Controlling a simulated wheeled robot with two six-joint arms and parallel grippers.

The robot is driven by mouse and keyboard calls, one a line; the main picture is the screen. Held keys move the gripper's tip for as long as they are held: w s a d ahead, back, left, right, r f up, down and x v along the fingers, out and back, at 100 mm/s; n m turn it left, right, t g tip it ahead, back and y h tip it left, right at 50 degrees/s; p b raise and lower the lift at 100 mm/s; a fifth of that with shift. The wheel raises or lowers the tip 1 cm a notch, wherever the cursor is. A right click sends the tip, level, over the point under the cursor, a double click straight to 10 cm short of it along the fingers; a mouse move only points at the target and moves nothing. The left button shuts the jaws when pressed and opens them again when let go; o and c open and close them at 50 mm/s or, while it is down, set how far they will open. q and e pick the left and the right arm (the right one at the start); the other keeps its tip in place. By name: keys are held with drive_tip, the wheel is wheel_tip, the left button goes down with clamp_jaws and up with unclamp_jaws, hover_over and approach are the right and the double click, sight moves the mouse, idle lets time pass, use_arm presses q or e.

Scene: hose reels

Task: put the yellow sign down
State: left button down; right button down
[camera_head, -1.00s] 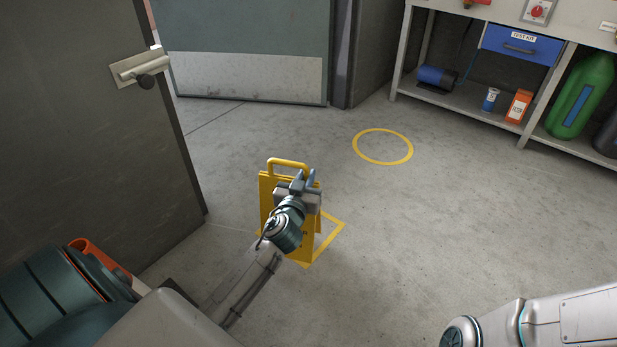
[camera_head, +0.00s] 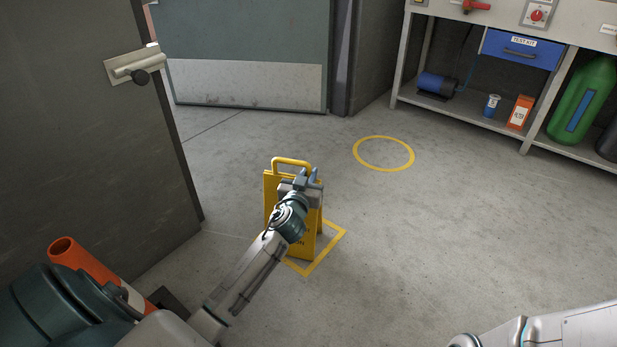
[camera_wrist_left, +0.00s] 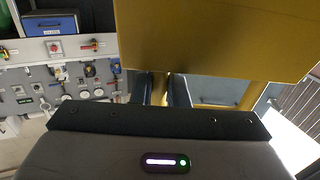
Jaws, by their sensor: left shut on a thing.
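The yellow sign (camera_head: 271,196) is a folding floor sign with a loop handle on top. It is upright in the head view, over a yellow square outline (camera_head: 322,262) on the floor. My left gripper (camera_head: 306,180) is shut on the sign near its upper right side, and my wrist hides part of the panel. In the left wrist view the sign (camera_wrist_left: 215,38) fills the upper right, with the fingers (camera_wrist_left: 167,90) against it. I cannot tell whether its feet touch the floor. My right gripper is out of view.
A yellow circle (camera_head: 384,137) is marked on bare floor further back. A grey door with a lever handle (camera_head: 138,66) stands at the left. A workbench shelf (camera_head: 468,118) at the back right holds a blue motor, small containers and a green cylinder (camera_head: 583,98). The middle floor is clear.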

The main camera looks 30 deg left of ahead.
use_arm(q)
drive_tip(key=c, duration=1.4)
unclamp_jaws()
drive_tip(key=shift+r, duration=0.1)
drive_tip(key=p+v, duration=0.2)
drive_tip(key=v, duration=1)
